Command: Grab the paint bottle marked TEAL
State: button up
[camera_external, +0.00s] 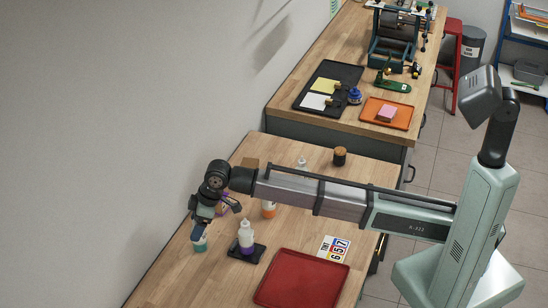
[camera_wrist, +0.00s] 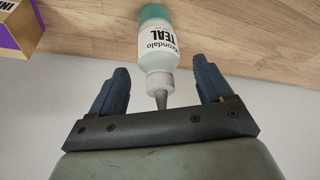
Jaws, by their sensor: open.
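The teal paint bottle (camera_wrist: 158,40) shows in the wrist view, with a white cap and nozzle and a label reading TEAL. Its nozzle points toward my gripper (camera_wrist: 160,85), between the two dark blue fingers. The fingers are open, with clear gaps on both sides of the bottle. In the external view the bottle (camera_external: 200,243) stands on the wooden table at the left, directly below my gripper (camera_external: 199,224). The bottle's upper part is hidden by my gripper there.
A purple bottle (camera_external: 246,238) stands on a black tray to the right. An orange bottle (camera_external: 269,209) stands behind, partly under my arm. A red tray (camera_external: 302,280) and a number card (camera_external: 333,249) lie at the front right.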

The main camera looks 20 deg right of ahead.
jog(key=shift+c, duration=0.2)
grip_shut()
dwell(0.6)
